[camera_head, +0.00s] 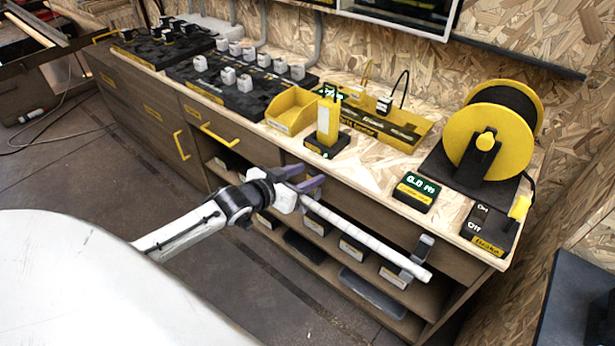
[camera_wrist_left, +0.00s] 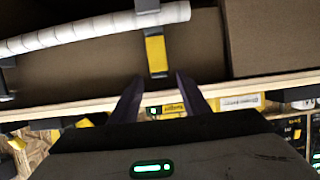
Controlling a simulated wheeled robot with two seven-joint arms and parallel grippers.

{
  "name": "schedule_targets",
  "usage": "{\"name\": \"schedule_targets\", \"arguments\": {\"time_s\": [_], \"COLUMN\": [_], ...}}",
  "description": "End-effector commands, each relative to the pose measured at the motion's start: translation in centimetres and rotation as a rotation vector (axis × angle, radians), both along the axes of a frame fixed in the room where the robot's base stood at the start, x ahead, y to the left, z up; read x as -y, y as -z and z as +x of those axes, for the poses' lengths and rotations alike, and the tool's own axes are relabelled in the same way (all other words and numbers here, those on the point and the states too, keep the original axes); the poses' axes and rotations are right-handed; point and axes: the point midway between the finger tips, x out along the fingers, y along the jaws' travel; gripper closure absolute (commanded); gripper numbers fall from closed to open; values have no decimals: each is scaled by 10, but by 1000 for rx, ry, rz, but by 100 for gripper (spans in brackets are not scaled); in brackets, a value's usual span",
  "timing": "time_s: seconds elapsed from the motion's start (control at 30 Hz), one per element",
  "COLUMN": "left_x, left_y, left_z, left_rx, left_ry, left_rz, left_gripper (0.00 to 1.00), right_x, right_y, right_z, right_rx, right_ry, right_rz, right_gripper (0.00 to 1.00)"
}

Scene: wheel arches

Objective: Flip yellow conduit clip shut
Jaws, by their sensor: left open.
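The white ribbed conduit (camera_head: 365,236) runs along the front of the workbench below its top. In the left wrist view the conduit (camera_wrist_left: 85,28) crosses the top left. A dark clip with a yellow flap (camera_wrist_left: 156,56) sits near the conduit's end; the flap extends away from the conduit. In the head view this clip is hidden around my gripper. My left gripper (camera_head: 306,181) is open and empty; its purple fingertips (camera_wrist_left: 160,88) are just short of the yellow flap. My right gripper is out of view.
A grey clip (camera_head: 416,258) holds the conduit's far right end. The bench edge, drawers with yellow handles (camera_head: 181,145) and shelves with bins (camera_head: 352,248) lie close around my gripper. A cable reel (camera_head: 487,140) and yellow bins (camera_head: 291,110) stand on the bench. The floor in front is clear.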

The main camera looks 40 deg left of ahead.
Motion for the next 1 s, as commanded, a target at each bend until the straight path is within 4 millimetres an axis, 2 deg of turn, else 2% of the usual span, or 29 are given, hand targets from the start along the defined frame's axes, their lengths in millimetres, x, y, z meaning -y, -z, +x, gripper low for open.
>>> {"name": "schedule_targets", "arguments": {"time_s": [0.1, 0.4, 0.67, 1.0], "left_x": [1, 1, 1, 1], "left_y": [3, 4, 4, 9], "left_z": [7, 9, 9, 4], "left_rx": [0, -1, -1, 48], "left_ry": [0, 1, 1, -1], "left_rz": [0, 0, 0, -8], "left_gripper": [58, 58, 99, 99], "right_x": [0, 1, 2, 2], "right_y": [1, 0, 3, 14], "right_z": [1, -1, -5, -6], "right_rx": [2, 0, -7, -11], "right_ry": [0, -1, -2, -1], "right_rz": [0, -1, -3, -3], "right_gripper": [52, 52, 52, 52]}}
